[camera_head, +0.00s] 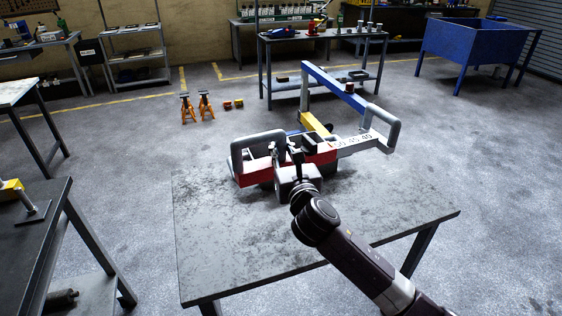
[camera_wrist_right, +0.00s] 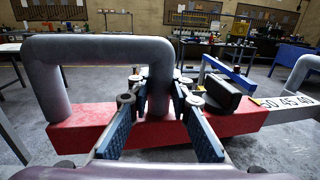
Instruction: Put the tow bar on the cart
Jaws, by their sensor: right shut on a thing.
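A long red bar with a grey loop handle at each end and a white numbered section at its right, which looks like the tow bar (camera_head: 321,157), is at the far side of the grey table. It also shows in the right wrist view (camera_wrist_right: 85,130). My right gripper (camera_head: 286,150) is shut on the right leg of its left loop handle; the two fingers (camera_wrist_right: 158,98) stand either side of that leg. Whether the bar touches the tabletop is hidden. A blue, white and yellow frame (camera_head: 330,80) rises behind it; I cannot tell whether this is the cart. My left gripper is out of view.
The grey table (camera_head: 225,245) has a bare front half. Orange jack stands (camera_head: 206,106) are on the floor behind it. A workbench (camera_head: 285,38) stands at the back, a blue bin (camera_head: 470,42) at back right, and a dark bench (camera_head: 30,235) at left. Open floor lies on the right.

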